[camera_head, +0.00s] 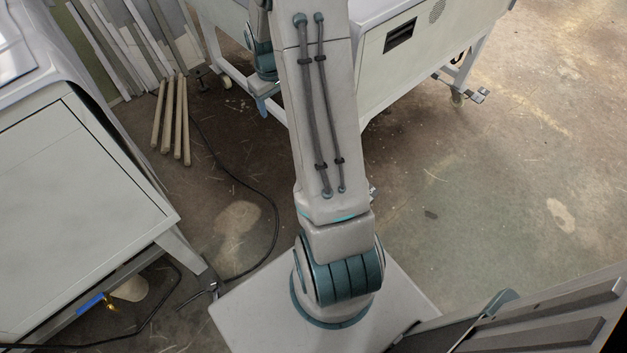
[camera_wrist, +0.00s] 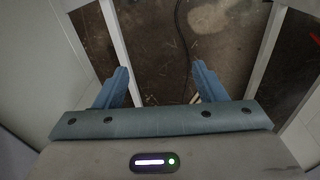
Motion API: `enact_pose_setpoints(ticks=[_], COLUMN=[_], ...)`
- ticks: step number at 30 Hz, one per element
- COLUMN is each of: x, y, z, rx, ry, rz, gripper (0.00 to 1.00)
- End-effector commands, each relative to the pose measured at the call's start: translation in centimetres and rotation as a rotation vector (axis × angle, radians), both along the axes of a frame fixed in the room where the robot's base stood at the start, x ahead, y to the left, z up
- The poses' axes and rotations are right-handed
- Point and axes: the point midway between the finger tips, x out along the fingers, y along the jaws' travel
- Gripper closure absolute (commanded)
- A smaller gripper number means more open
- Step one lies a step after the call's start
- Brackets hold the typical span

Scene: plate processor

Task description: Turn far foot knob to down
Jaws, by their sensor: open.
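My gripper (camera_wrist: 160,72) is open and empty in the wrist view, with its two blue fingers spread apart over the floor. White frame legs of a machine stand on both sides of it. In the head view my arm reaches up to the white machine (camera_head: 420,50) at the top, and a blue finger of my gripper appears to show by its lower frame. A caster with small metal foot parts (camera_head: 478,96) shows at the machine's right leg. I cannot tell which one is the far foot knob, and no knob shows clearly in the wrist view.
A second white cabinet (camera_head: 85,195) stands at the left. Wooden poles (camera_head: 172,125) and boards lean near the back left. A black cable (camera_head: 275,215) runs over the floor. Dark grey panels (camera_head: 545,325) are at the lower right. The floor at the right is clear.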

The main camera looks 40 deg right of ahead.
Motion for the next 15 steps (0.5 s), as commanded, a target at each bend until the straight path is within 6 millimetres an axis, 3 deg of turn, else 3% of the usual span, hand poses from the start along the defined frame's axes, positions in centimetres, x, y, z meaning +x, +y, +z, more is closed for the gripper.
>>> enact_pose_setpoints(ticks=[1,7,12,15], x=[0.4,1.3,0.7,0.0], y=[-1.4,-6.3,-9.7,-11.2], z=[-4.1,-15.8,-26.0,-30.9], rx=[0.006,0.019,0.038,0.048], ry=[0.017,0.050,0.072,0.081], rz=[-0.004,0.012,0.022,0.027], gripper=[0.36,0.36,0.36,0.36])
